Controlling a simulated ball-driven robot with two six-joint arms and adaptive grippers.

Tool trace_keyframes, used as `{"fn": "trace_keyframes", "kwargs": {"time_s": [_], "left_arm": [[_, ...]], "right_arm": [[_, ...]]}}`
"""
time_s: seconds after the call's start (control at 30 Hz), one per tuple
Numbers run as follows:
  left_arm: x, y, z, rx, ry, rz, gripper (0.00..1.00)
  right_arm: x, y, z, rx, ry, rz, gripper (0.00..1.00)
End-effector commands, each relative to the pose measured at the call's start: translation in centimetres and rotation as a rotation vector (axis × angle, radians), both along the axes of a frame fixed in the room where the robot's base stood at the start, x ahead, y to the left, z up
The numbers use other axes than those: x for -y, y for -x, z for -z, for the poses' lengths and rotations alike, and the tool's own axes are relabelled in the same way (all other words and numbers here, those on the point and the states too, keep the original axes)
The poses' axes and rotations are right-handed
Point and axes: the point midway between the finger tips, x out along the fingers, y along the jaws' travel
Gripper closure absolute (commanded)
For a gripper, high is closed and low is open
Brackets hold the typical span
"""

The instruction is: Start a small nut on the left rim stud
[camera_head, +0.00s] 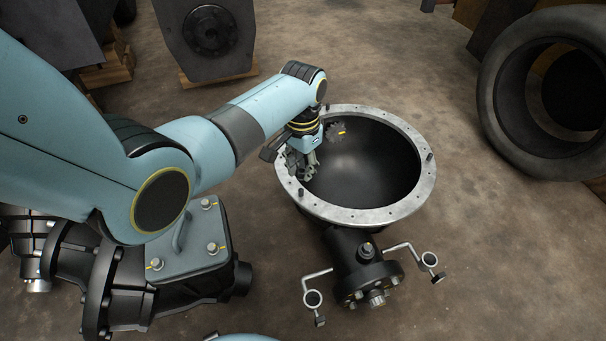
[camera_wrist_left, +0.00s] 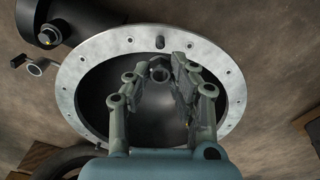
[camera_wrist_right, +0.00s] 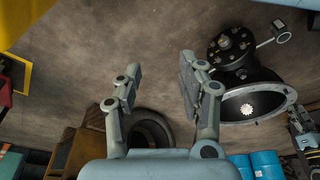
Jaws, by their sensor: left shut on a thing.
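The round housing with a pale metal rim (camera_head: 410,205) lies open side up. A dark stud (camera_head: 301,192) stands on the rim's left side; in the left wrist view a stud (camera_wrist_left: 160,42) stands on the rim just beyond the fingertips. My left gripper (camera_head: 301,172) is over the rim's inner left edge, close to that stud. In the left wrist view my left gripper (camera_wrist_left: 160,78) is shut on a small dark nut (camera_wrist_left: 159,72), which appears apart from the stud. My right gripper (camera_wrist_right: 158,85) is open and empty, away from the housing.
Another stud (camera_head: 430,157) stands on the rim's right side. A large tyre (camera_head: 500,110) stands at right. The floor between is clear.

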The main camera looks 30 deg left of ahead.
Motion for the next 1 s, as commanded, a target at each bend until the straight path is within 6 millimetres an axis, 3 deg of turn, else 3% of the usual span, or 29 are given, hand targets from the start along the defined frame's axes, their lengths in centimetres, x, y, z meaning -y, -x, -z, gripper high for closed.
{"fn": "trace_keyframes", "kwargs": {"time_s": [0.23,0.53,1.0], "left_arm": [[0.0,0.3,2.8,-0.007,0.000,0.000,0.99],[0.0,0.1,3.9,-0.003,0.000,0.000,0.99],[0.0,0.0,4.0,-0.001,0.000,0.000,0.99]], "right_arm": [[-0.5,-1.4,0.8,0.121,-0.015,-0.003,0.60],[-0.5,-2.7,3.6,0.295,-0.019,-0.003,0.60],[-0.5,-3.1,4.0,0.358,-0.018,-0.005,0.60]]}}
